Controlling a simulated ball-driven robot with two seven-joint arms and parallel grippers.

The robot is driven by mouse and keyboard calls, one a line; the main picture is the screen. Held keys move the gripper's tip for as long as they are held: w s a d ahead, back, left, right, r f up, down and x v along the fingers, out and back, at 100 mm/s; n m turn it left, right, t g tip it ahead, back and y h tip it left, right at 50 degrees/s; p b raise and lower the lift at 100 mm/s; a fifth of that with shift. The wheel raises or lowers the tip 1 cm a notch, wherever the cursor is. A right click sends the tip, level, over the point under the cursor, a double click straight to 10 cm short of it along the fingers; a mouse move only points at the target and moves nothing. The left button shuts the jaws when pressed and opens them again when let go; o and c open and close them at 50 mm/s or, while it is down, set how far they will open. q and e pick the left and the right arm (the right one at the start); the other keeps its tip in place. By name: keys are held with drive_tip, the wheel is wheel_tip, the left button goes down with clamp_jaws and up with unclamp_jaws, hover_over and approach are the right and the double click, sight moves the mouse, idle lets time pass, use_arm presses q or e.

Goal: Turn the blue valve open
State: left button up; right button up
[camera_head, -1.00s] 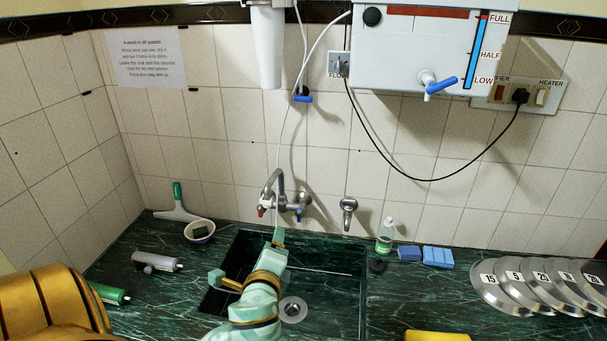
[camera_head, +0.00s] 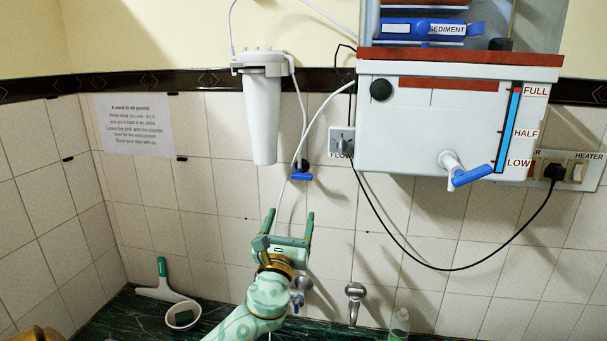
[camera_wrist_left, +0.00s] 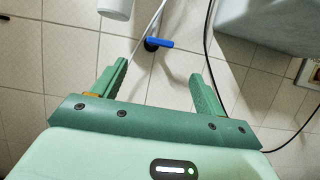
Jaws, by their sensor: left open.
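The blue valve (camera_head: 302,175) is a small blue lever on a dark fitting on the tiled wall, below the white filter housing. It also shows in the left wrist view (camera_wrist_left: 158,43), beyond and between the fingers. My left gripper (camera_head: 289,220) is green, open and empty. Its fingers point up, below the valve and apart from it. In the left wrist view the gripper's (camera_wrist_left: 158,76) two fingers are spread wide. My right gripper is not in view.
A white filter housing (camera_head: 262,115) hangs above the valve. The white purifier tank (camera_head: 425,115), with a blue-handled tap (camera_head: 470,176), is at the right. A thin white hose (camera_head: 313,125) and black cable (camera_head: 400,245) run nearby. A metal wall tap (camera_head: 354,295) is below right.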

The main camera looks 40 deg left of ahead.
sight(302, 174)
use_arm(q)
drive_tip(key=p+x, duration=0.1)
drive_tip(key=x, duration=1.3)
drive_tip(key=shift+w+a, duration=0.15)
drive_tip(key=shift+w, duration=0.1)
drive_tip(key=c, duration=1)
